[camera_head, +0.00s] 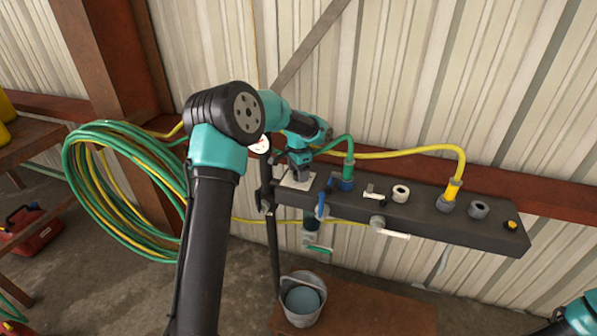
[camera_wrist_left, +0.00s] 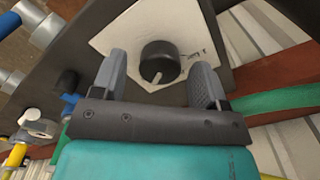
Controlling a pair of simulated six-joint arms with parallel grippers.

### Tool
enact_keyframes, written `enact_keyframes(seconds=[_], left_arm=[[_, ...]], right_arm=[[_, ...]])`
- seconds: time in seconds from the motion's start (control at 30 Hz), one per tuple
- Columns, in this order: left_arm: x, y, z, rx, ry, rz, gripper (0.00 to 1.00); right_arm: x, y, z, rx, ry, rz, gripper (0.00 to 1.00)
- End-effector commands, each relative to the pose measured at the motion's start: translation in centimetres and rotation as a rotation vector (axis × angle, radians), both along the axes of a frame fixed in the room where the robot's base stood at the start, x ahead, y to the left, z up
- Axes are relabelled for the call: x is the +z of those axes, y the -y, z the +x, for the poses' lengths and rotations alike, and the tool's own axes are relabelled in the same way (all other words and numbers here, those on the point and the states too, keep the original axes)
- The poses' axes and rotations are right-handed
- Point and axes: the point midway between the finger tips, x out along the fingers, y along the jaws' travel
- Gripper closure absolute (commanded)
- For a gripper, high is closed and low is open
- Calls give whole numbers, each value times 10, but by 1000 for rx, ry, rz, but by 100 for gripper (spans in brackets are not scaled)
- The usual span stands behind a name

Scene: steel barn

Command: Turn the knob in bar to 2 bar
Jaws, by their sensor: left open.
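The black knob (camera_wrist_left: 160,62) with a pale pointer line sits on a white plate (camera_wrist_left: 117,38) in the left wrist view. Small dark marks show on the plate beside it, too small to read. My left gripper (camera_wrist_left: 158,76) is open, with one finger on each side of the knob and a visible gap on both sides. In the head view my left gripper (camera_head: 299,168) is over the white plate (camera_head: 297,181) at the left end of the dark bar, and it hides the knob. My right gripper is out of view.
The dark manifold bar (camera_head: 420,212) carries a green hose fitting (camera_head: 348,170), a yellow hose fitting (camera_head: 452,190), grey ports and valve levers (camera_head: 397,235). A round white gauge (camera_head: 260,145) is partly hidden behind my arm. Coiled hoses (camera_head: 100,190) hang left; a bucket (camera_head: 302,300) stands below.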

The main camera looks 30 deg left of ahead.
Motion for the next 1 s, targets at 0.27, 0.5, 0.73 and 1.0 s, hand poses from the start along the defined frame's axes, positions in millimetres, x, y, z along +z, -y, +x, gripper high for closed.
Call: enact_keyframes(seconds=[0.27, 0.5, 0.73, 1.0], left_arm=[[-1, 0, 0, 0, 0, 0, 35], [-1, 0, 0, 0, 0, 0, 58], [-1, 0, 0, 0, 0, 0, 80], [0, 0, 0, 14, -1, 1, 82]], right_arm=[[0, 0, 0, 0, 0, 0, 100], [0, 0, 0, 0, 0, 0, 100], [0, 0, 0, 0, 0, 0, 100], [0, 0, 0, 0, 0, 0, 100]])
